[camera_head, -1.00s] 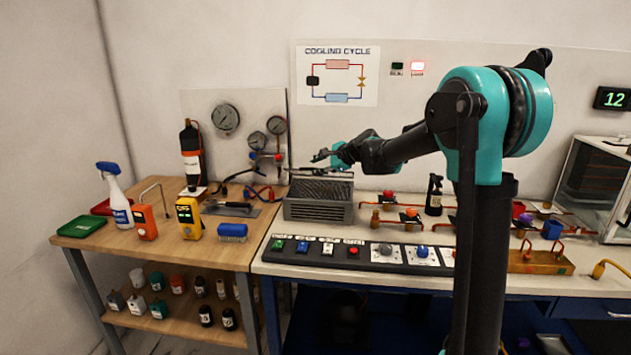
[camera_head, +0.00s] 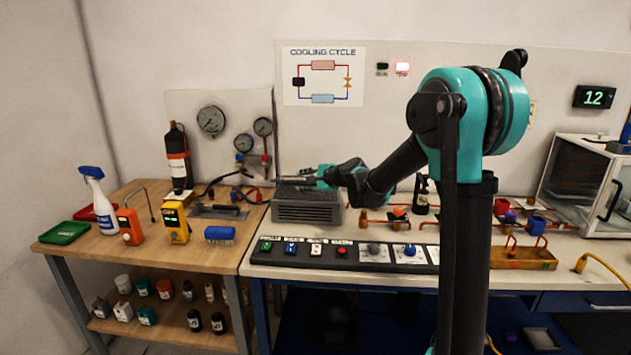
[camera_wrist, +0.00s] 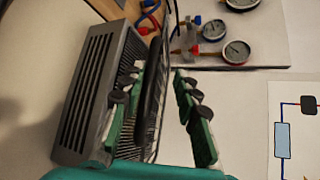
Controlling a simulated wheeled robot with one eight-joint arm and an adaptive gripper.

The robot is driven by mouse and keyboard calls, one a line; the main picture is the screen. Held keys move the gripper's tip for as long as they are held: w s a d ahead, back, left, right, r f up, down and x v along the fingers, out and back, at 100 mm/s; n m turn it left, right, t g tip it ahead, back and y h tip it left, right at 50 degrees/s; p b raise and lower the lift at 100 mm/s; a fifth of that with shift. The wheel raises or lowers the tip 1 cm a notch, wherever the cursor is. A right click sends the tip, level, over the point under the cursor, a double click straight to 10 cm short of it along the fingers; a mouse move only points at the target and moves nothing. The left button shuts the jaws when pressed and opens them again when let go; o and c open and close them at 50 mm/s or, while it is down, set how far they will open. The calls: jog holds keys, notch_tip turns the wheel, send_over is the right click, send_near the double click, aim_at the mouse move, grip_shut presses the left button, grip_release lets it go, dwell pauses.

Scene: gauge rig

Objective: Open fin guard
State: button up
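The fin guard is on the grey louvred box (camera_head: 307,212) on the bench. In the wrist view the box (camera_wrist: 88,95) fills the left side, and a long dark bar (camera_wrist: 151,95) with thin wires beside it runs next to the box. I take this bar and the wires to be the guard. My gripper (camera_wrist: 157,85) has its green fingers apart, one on each side of the bar, with gaps visible. In the head view my gripper (camera_head: 300,183) is low at the top of the box, and its fingertips are too small to make out.
Gauges (camera_head: 211,120) with hoses hang on a panel behind and left of the box. A button panel (camera_head: 345,254) lies in front of it. Pipework with coloured knobs (camera_head: 398,212) stands to the right. A spray bottle and meters are on the wooden table (camera_head: 130,252).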

jog(key=f+v, duration=0.1)
jog(key=v, duration=1.8)
jog(key=shift+s+d+r, duration=0.2)
jog(key=shift+s+d, duration=0.05)
jog(key=shift+s, duration=0.2)
dwell(0.9)
dwell(0.3)
